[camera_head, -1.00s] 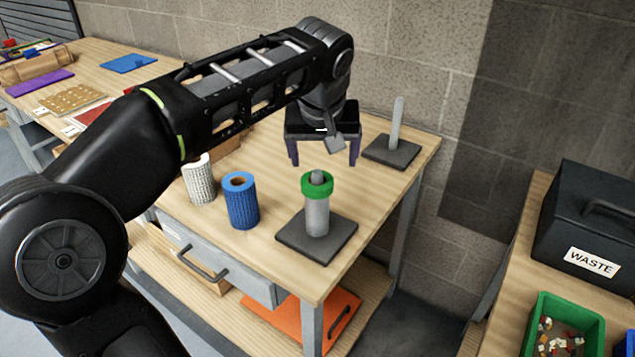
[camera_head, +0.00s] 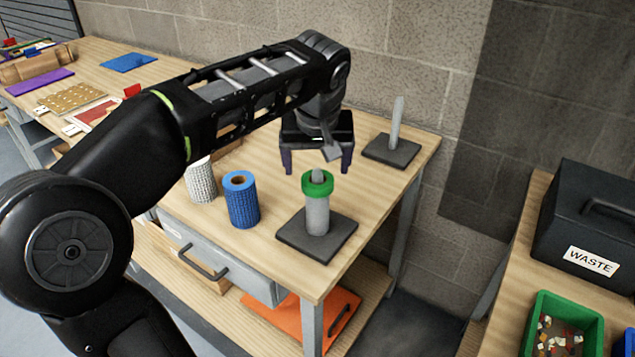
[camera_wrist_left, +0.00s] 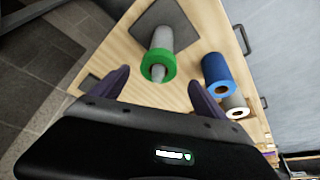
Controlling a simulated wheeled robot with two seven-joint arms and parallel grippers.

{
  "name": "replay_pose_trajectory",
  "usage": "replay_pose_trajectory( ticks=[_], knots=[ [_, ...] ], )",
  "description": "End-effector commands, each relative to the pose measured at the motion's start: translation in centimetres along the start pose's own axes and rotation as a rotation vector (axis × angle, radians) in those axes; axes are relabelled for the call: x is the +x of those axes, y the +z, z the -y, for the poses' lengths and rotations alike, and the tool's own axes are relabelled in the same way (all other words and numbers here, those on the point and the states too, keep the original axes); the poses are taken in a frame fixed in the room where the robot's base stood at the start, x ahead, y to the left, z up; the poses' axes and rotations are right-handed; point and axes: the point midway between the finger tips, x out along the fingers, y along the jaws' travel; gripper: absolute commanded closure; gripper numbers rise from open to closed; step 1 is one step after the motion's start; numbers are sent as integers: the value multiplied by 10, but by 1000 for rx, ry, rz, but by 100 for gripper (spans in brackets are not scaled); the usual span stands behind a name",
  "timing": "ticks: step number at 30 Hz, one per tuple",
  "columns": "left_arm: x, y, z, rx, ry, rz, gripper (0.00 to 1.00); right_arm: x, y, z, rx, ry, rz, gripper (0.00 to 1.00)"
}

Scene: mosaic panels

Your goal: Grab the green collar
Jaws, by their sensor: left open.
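The green collar (camera_head: 317,183) sits around the top of a grey post (camera_head: 318,214) that stands upright on a dark square base (camera_head: 338,241). The post's tip pokes up through the collar. My left gripper (camera_head: 317,172) is open and empty, behind the collar in the head view and apart from it. In the left wrist view the collar (camera_wrist_left: 158,66) lies ahead, between the lines of the two open fingers (camera_wrist_left: 156,85). My right gripper is not in view.
A blue roll (camera_head: 241,201) and a white roll (camera_head: 201,182) stand left of the base. A second base with a bare thin post (camera_head: 397,125) stands at the back right. A black waste box (camera_head: 597,228) and a green bin (camera_head: 565,335) are on the right bench.

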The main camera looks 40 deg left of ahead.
Motion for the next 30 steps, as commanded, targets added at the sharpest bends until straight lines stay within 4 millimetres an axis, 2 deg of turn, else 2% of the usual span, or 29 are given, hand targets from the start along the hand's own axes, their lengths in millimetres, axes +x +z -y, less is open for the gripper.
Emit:
replay_pose_trajectory(
  ticks=[5,13,30],
  knots=[
    [13,-1,-1,1,-2,3,16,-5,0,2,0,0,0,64],
    [49,-2,-2,1,-1,2,16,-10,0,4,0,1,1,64],
    [52,-2,-2,0,0,0,16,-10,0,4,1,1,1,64]
  ],
)
